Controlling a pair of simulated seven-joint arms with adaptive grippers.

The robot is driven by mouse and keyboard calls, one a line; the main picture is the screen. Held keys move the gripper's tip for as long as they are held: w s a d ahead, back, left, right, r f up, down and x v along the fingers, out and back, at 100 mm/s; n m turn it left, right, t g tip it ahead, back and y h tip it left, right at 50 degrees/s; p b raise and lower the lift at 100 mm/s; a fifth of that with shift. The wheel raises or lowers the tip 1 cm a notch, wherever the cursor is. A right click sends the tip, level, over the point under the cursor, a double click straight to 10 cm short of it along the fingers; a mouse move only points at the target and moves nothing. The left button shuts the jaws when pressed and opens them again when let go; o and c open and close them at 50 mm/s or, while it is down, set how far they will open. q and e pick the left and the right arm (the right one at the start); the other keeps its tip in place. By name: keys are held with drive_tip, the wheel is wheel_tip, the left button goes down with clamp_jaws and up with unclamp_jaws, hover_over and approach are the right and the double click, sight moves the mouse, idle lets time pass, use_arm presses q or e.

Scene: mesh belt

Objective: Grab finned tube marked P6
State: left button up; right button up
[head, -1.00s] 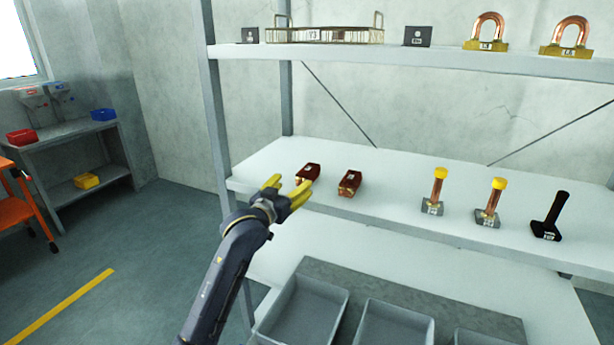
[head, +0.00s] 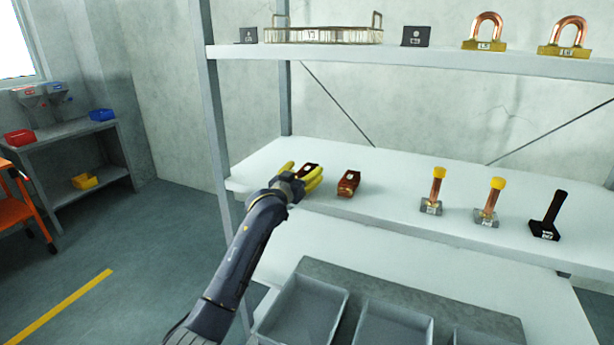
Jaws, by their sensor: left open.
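Two dark red-brown finned blocks lie on the middle shelf (head: 385,205). The left finned tube (head: 309,169) sits between the yellow fingers of my left gripper (head: 302,173), which is open around it and hides part of it. The right finned tube (head: 348,183) lies a little to the right, clear of the gripper. Both carry small pale labels, too small to read, so I cannot tell which is P6. My right gripper is not in view.
Two copper posts with yellow caps (head: 437,185) (head: 492,200) and a black post (head: 550,215) stand further right on the shelf. The upper shelf (head: 400,57) holds a wire basket (head: 325,35) and copper U-bends (head: 487,33). Grey bins (head: 300,310) sit below. A shelf upright (head: 217,120) stands left of the gripper.

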use_arm(q)
drive_tip(key=shift+x, duration=1.05)
drive_tip(key=shift+o, duration=0.2)
clamp_jaws()
